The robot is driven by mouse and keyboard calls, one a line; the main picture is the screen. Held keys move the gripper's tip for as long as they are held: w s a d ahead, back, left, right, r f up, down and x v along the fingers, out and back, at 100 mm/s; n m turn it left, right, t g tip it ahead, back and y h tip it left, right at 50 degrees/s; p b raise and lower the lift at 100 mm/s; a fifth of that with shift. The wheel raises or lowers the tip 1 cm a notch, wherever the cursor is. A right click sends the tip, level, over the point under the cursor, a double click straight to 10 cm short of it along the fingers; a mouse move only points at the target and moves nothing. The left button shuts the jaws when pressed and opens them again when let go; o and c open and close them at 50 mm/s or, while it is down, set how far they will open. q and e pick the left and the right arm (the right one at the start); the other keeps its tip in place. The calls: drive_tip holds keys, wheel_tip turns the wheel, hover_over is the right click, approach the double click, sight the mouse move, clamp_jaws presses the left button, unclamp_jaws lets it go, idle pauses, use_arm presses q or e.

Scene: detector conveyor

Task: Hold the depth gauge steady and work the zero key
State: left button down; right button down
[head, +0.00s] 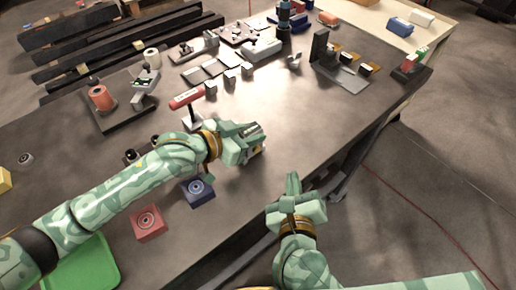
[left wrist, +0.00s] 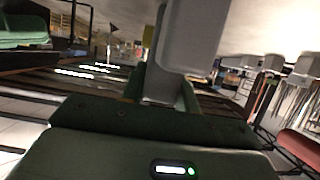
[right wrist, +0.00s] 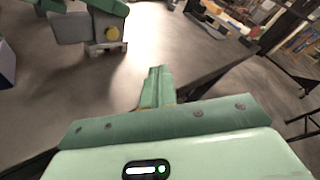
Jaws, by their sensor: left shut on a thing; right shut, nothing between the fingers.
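The depth gauge (head: 256,139) is a small grey body over the dark bench. My left gripper (head: 243,138) is shut on it. In the left wrist view the grey gauge body (left wrist: 192,40) fills the space between the fingers. In the right wrist view the gauge (right wrist: 72,28) shows at the upper left with a round yellow key (right wrist: 112,33). My right gripper (head: 292,184) is shut and empty, near the bench's front edge, apart from the gauge; its closed fingers (right wrist: 157,78) point up the picture.
A blue block (head: 198,192) and a red block (head: 148,222), each with a round fitting, lie near my left forearm. A green tray (head: 85,268) is at lower left. Bench right of the gauge is clear.

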drive_tip(key=shift+s+a+f+m+g, duration=0.1)
drive_tip(key=shift+s+f+m+g, duration=0.3)
drive_tip(key=shift+f+m+g, duration=0.25)
approach(262, 145)
drive_tip(key=shift+w+d+f, duration=0.3)
drive_tip(key=shift+w+f, duration=0.1)
drive_tip(key=shift+w, duration=0.15)
drive_tip(key=shift+w+d+f, duration=0.25)
drive_tip(key=shift+w+f, duration=0.1)
drive_tip(key=shift+w, duration=0.25)
drive_tip(key=shift+w+d+f, duration=0.3)
drive_tip(key=shift+w+f, duration=0.1)
drive_tip(key=shift+w, duration=0.15)
idle(0.7)
drive_tip(key=shift+w+a, duration=0.25)
drive_tip(key=shift+w, duration=0.1)
drive_tip(key=shift+w+a+r, duration=0.1)
drive_tip(key=shift+w+a, duration=0.2)
drive_tip(key=shift+w, duration=0.1)
idle(0.9)
drive_tip(key=shift+s, duration=0.1)
drive_tip(key=shift+s+d, duration=0.45)
drive_tip(key=shift+s, duration=0.2)
